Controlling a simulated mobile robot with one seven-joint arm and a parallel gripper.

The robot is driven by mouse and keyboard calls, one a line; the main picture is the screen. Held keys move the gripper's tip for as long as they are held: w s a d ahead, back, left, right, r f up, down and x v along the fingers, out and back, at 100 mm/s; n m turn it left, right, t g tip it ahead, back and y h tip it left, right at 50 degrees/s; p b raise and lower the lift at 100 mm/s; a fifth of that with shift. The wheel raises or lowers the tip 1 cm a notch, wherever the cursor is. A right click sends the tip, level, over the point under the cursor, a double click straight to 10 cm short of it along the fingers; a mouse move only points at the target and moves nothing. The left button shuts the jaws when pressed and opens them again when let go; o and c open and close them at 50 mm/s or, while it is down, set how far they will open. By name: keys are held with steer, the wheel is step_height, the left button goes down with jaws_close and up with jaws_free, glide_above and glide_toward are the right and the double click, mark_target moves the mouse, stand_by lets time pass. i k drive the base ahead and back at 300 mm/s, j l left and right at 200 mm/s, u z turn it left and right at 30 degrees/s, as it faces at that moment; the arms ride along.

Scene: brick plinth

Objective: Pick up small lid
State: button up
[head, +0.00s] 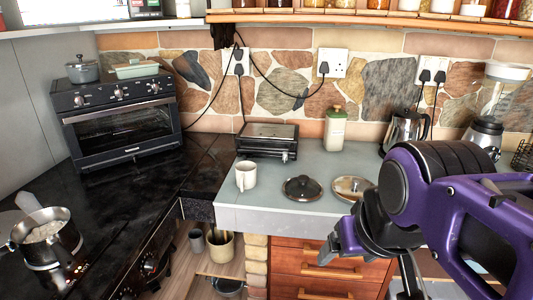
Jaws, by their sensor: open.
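Two round lids lie on the grey countertop (265,208). The dark lid (302,190) has a black knob and a metal rim. To its right is a lighter, cream-brown lid (350,187), close to my arm. I cannot tell for sure which one is the small lid. My gripper (335,243) is open, in front of the counter's front edge and nearer to me than both lids. It appears empty and apart from them; its far side is hidden by my arm.
A white mug (245,176) stands left of the dark lid. A pot (47,240) sits on the left black counter. Wooden drawers (310,268) are below the grey counter.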

mark_target(302, 188)
steer(key=i+j+z, duration=0.2)
steer(key=z, duration=0.25)
steer(key=i+j+z, duration=0.15)
steer(key=j+z, duration=0.35)
steer(key=l, duration=0.1)
